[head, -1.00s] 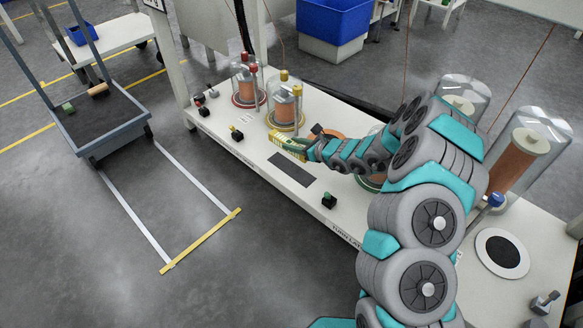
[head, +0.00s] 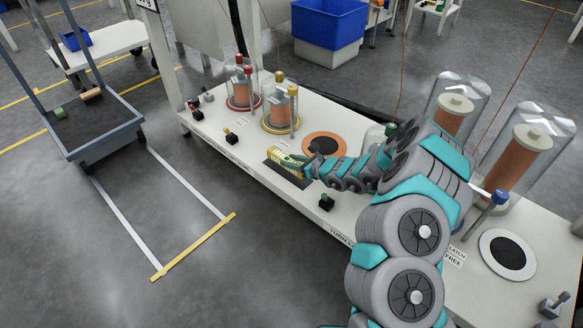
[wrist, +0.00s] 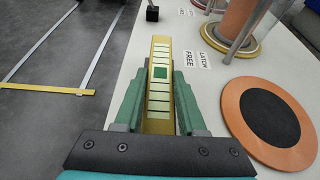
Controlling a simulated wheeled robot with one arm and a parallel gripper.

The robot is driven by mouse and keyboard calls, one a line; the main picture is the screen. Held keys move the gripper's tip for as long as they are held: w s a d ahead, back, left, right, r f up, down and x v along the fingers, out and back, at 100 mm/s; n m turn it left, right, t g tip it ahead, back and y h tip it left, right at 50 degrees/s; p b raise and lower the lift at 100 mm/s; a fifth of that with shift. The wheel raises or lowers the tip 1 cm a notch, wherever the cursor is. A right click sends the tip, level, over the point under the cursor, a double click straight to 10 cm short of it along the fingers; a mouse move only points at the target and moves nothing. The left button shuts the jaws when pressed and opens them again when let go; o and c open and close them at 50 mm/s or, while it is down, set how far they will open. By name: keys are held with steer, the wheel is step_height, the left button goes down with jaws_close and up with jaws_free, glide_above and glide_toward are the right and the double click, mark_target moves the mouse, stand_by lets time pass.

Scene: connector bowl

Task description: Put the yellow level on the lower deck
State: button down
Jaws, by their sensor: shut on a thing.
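The yellow level (head: 291,161) is a slim yellow bar with pale panels and a green square. My gripper (wrist: 159,100) is shut on it, with a green finger on each side in the wrist view, where the level (wrist: 160,62) points away from the palm. In the head view my gripper (head: 304,165) holds it over the white bench, by the dark pad (head: 283,173); I cannot tell its height above the bench. A grey cart at the left has a low dark deck (head: 103,118) with a green block (head: 59,112) and a tan roll (head: 91,95) on it.
The bench carries several glass domes (head: 278,107), an orange disc (head: 324,145) and small black switches (head: 326,202). A white table (head: 107,40) stands behind the cart.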

steer(key=shift+f, duration=1.3)
steer(key=shift+f, duration=0.1)
steer(key=shift+f+b, duration=0.15)
steer(key=shift+b, duration=0.15)
steer(key=c, duration=0.5)
jaws_free()
steer(key=shift+r, duration=0.2)
steer(key=shift+s+d+r+p, duration=0.1)
steer(key=shift+d+r+p, duration=0.1)
steer(key=shift+d+p, duration=0.1)
steer(key=p+v, duration=0.1)
steer(key=v, duration=1)
steer(key=shift+s+d, duration=0.1)
steer(key=shift+s, duration=0.1)
